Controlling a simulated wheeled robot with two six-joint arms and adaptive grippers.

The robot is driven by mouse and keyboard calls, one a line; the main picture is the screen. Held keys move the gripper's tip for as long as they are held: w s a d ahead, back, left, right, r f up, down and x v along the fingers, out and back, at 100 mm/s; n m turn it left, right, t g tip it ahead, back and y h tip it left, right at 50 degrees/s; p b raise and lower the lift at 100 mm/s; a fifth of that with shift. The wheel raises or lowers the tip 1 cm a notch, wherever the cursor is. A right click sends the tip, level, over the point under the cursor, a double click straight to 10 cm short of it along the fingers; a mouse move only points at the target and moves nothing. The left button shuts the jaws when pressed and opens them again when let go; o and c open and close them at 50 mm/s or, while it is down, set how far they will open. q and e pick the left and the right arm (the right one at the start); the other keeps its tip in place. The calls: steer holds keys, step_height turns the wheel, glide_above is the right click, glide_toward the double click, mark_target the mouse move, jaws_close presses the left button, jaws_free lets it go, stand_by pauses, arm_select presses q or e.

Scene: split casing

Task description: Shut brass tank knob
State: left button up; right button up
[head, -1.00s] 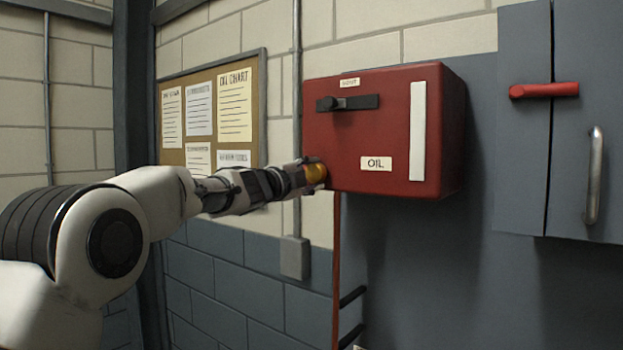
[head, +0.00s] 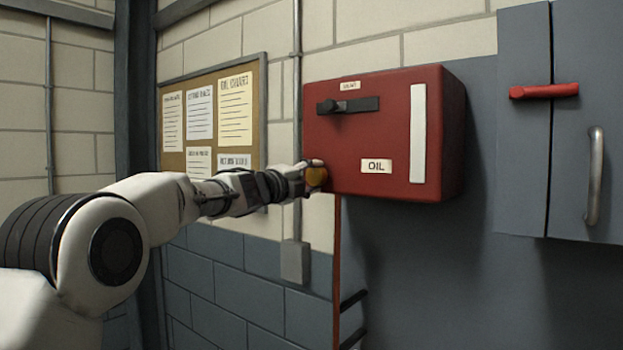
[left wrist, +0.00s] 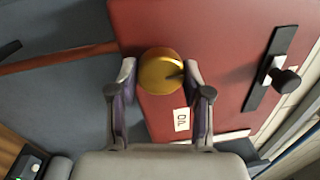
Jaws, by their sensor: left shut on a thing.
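The brass knob (head: 316,177) sits at the lower left of the red oil tank (head: 385,135). In the left wrist view the round brass knob (left wrist: 160,71) lies between my left gripper's fingers, with a dark mark on its face at the right. My left gripper (head: 308,176) reaches it from the left and is shut on it; the gripper also shows in the left wrist view (left wrist: 161,80). In the head view the fingers partly hide the knob. My right gripper is not in view.
A black slide handle (head: 348,104) is on the tank's front above the "OIL" label (head: 376,166). A grey cabinet with a red handle (head: 544,91) stands at the right. A notice board (head: 262,110) and a conduit (head: 297,120) are on the wall behind my left arm.

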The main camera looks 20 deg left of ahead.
arm_select(q)
steer(key=shift+r, duration=0.1)
steer(key=o, duration=1.2)
steer(key=shift+c, duration=0.2)
steer(key=shift+w, duration=0.1)
steer(key=v, duration=1.2)
